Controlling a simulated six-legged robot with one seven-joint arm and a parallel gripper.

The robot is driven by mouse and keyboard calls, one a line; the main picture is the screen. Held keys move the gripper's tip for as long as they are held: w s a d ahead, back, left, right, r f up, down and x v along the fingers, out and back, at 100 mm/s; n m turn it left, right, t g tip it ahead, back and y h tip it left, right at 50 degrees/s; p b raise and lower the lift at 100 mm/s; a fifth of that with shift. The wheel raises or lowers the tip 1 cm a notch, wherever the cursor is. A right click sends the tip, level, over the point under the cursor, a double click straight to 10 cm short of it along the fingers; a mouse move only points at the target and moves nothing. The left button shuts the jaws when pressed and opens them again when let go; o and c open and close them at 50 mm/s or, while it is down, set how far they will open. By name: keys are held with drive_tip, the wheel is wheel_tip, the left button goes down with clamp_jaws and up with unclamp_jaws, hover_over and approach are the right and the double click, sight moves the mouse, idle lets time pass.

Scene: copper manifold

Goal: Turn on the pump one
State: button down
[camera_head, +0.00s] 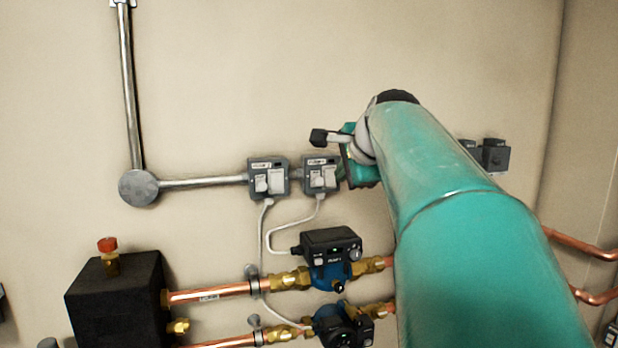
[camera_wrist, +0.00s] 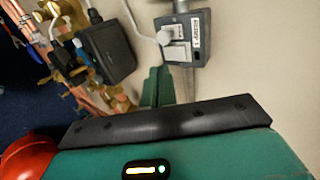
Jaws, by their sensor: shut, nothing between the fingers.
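Two grey switch boxes sit side by side on the wall, a left one (camera_head: 268,178) and a right one (camera_head: 321,175). Each has a pale rocker switch and a small label that I cannot read surely. One box (camera_wrist: 186,38) shows close up in the wrist view. My gripper (camera_head: 358,172) is just right of the right box, partly hidden by my arm. In the wrist view its teal fingers (camera_wrist: 157,87) are shut and empty, near the box's lower edge. Contact is not clear. An upper pump (camera_head: 330,258) and a lower pump (camera_head: 343,326) are below.
Grey cables run from the boxes down to the pumps. Copper pipes (camera_head: 225,291) cross below, beside a black block (camera_head: 117,300) with a red cap. A metal conduit (camera_head: 200,182) joins the left box. Another grey box (camera_head: 494,155) is at right. The wall above is clear.

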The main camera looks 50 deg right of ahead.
drive_tip(key=v, duration=0.7)
drive_tip(key=shift+s+r, duration=0.2)
